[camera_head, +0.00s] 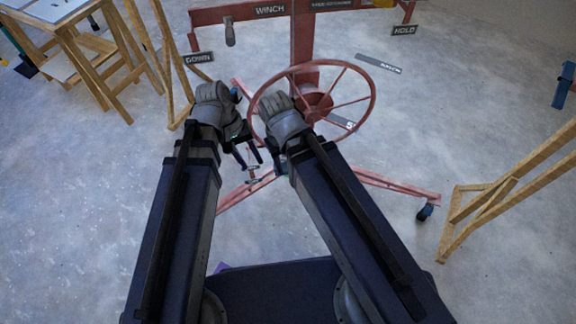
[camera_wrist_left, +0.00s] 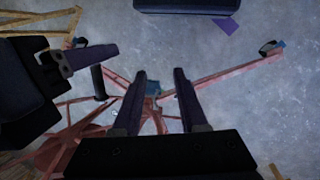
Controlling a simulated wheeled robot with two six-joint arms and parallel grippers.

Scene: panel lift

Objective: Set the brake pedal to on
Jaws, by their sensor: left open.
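I cannot make out the brake pedal for certain. A small red-and-grey part (camera_head: 253,177) sits low at the base of the red lift (camera_head: 305,40), near where the legs meet. In the left wrist view a small blue-grey part (camera_wrist_left: 153,88) shows low between my fingers, where the red legs join. My left gripper (camera_head: 249,160) is open and empty, above this area; its two spread fingers show in the left wrist view (camera_wrist_left: 160,74). My right gripper (camera_wrist_left: 90,58) is beside it, partly cut off; its jaw gap is unclear.
The red handwheel (camera_head: 372,100) stands just beyond my right wrist. A red leg (camera_head: 400,188) with a caster (camera_head: 425,212) runs right. Wooden trestles stand left (camera_head: 170,65) and right (camera_head: 500,195). A wooden table (camera_head: 75,45) is at the upper left.

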